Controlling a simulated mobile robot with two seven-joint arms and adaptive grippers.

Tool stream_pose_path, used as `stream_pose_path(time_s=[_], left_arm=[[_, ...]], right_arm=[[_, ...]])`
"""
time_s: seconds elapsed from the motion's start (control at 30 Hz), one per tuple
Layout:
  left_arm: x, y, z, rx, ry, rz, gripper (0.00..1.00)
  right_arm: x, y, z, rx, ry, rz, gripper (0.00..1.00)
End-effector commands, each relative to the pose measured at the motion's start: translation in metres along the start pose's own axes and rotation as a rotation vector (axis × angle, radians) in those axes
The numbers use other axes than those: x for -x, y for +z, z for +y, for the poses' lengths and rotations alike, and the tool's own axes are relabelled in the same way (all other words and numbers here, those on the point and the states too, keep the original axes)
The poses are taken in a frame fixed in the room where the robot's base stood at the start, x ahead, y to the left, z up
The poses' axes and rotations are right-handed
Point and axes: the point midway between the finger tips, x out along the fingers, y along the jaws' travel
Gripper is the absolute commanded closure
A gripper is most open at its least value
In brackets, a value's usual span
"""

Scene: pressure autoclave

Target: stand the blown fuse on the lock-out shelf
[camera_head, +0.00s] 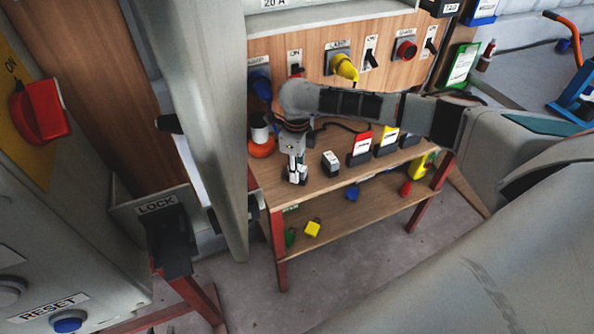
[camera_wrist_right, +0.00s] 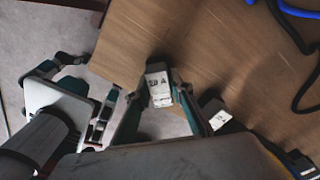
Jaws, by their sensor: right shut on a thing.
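My right gripper (camera_head: 297,155) points down over the left front part of the wooden bench. It is shut on a pale fuse (camera_wrist_right: 159,88) with a dark "A" rating printed on it. That fuse also shows below the fingers in the head view (camera_head: 297,175); I cannot tell whether it touches the bench. A similar fuse (camera_head: 331,163) stands just to its right. The lock-out shelf (camera_head: 128,212), a grey ledge labelled LOCK, is left of the bench, beyond the grey upright panel. My left gripper (camera_wrist_right: 92,88) appears open and empty at the left of the wrist view.
The tall grey panel (camera_head: 190,110) stands between bench and lock-out shelf. Coloured plugs lie on the lower shelf (camera_head: 335,222).

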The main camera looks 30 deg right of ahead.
Motion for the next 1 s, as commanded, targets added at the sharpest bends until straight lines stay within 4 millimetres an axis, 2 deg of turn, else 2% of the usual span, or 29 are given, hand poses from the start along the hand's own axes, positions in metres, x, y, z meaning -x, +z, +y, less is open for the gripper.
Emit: stream_pose_path(time_s=[0.33,0.37,0.4,0.43,0.8,1.0], left_arm=[[0.000,-0.005,-0.001,-0.001,-0.002,0.009,0.75],[0.000,-0.005,-0.001,-0.001,-0.002,0.009,0.75],[0.000,-0.005,-0.001,-0.001,-0.002,0.009,0.75],[0.000,-0.005,-0.001,-0.001,-0.002,0.009,0.75],[0.000,-0.003,-0.001,-0.001,-0.002,0.006,0.75],[0.001,-0.004,-0.001,-0.001,-0.001,0.002,0.75]], right_arm=[[-0.003,0.001,0.000,0.000,0.000,-0.001,1.00],[-0.004,0.000,0.000,0.000,-0.001,-0.001,0.76],[-0.003,0.000,0.000,0.001,-0.001,-0.002,0.66],[-0.003,0.000,0.000,0.001,-0.001,-0.002,0.62],[-0.001,0.001,-0.001,0.000,-0.001,-0.002,0.62],[0.024,0.001,-0.001,0.000,-0.002,-0.004,0.62]])
